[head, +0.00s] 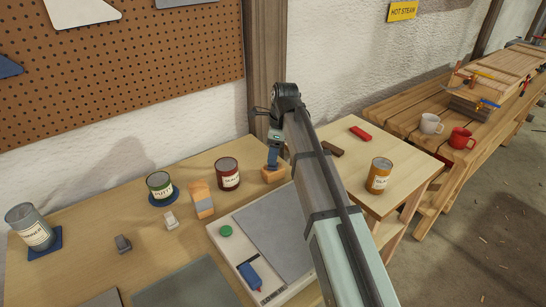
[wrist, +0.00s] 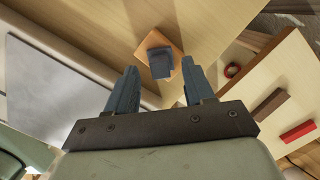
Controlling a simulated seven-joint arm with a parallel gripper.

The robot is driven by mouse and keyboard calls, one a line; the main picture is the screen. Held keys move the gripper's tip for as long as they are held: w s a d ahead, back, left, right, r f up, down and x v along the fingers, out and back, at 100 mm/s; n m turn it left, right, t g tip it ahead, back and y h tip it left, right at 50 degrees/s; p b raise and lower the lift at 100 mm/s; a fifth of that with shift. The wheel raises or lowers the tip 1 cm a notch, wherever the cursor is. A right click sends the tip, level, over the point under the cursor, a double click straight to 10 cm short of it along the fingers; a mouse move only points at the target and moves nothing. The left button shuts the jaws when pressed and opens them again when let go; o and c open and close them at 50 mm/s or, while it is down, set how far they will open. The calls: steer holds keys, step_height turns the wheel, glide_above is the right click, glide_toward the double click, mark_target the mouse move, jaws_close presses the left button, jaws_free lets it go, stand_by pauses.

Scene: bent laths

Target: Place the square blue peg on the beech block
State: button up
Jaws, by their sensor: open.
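The square blue peg (wrist: 160,63) stands on the orange-brown beech block (wrist: 176,42) in the wrist view, toward the top middle. My gripper (wrist: 160,66) is open, with one blue-grey finger on each side of the peg and a visible gap to each. I cannot tell how far the fingertips are from the peg in depth. In the head view the beech block (head: 273,176) sits on the bench beyond the tray, with my gripper (head: 273,147) just above it. There the peg and my fingers blend into one blue shape.
A pale tray (head: 214,236) with a grey panel lies in front of the block. A dark red tin (head: 228,175) stands to its left. An orange tin (head: 379,177), a brown bar (head: 333,149) and a red bar (head: 360,133) are on the side table to the right.

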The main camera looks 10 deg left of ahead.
step_height(320, 180, up, 10)
steer(key=d, duration=0.1)
steer(key=shift+d+f, duration=0.15)
steer(key=shift+d, duration=0.1)
stand_by(0.4)
